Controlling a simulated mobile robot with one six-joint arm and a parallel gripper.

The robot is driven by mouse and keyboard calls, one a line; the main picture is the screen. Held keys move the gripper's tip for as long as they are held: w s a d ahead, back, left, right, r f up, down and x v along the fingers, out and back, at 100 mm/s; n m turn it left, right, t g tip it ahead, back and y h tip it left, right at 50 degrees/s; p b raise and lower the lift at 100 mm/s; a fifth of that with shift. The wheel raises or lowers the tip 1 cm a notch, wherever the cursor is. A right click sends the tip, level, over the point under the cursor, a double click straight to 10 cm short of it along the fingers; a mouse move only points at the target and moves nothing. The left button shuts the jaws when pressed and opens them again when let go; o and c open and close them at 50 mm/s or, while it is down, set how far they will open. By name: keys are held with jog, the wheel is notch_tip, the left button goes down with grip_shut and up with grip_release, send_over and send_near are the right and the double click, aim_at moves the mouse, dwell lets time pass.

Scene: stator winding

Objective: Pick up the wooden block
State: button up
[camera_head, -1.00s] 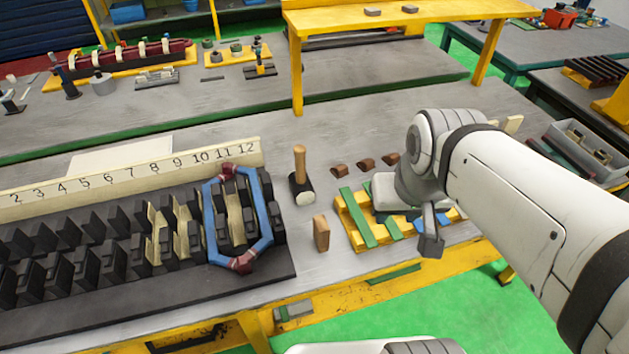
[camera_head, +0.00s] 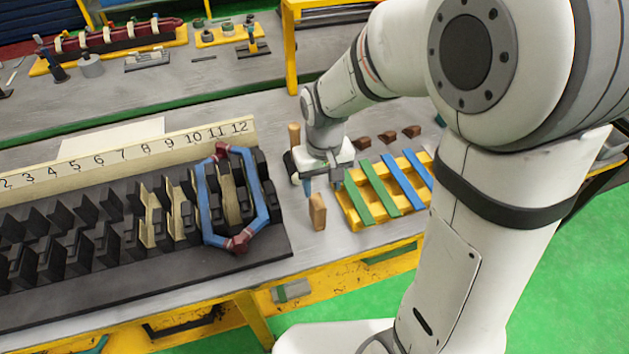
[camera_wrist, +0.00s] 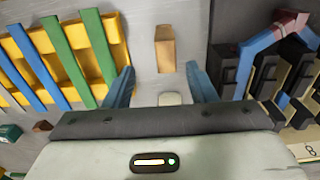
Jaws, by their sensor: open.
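In the wrist view the block (camera_wrist: 165,50) lies ahead of the gap between the two blue fingers, apart from both. My gripper (camera_wrist: 162,80) is open with nothing between its fingertips. In the head view my gripper (camera_head: 322,184) hangs just behind and above the block. The mallet (camera_head: 294,135) stands behind it, partly hidden by my gripper.
The black stator bed (camera_head: 100,290) with a blue coil (camera_head: 262,205) is on the left. The yellow pallet (camera_head: 352,217) with green and blue strips is close on the right. Several small brown pieces (camera_head: 388,137) lie behind it. A numbered ruler (camera_head: 130,160) stands behind the bed.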

aim_at(317, 201)
jog(key=shift+w+a+f, duration=0.1)
jog(key=shift+a+f, duration=0.15)
jog(key=shift+f, duration=0.2)
jog(key=shift+w+a+f, duration=0.1)
jog(key=shift+a+f, duration=0.1)
jog(key=shift+f, duration=0.25)
notch_tip(317, 201, down, 7)
jog(key=shift+f+p, duration=0.15)
jog(key=shift+p, duration=0.55)
grip_shut()
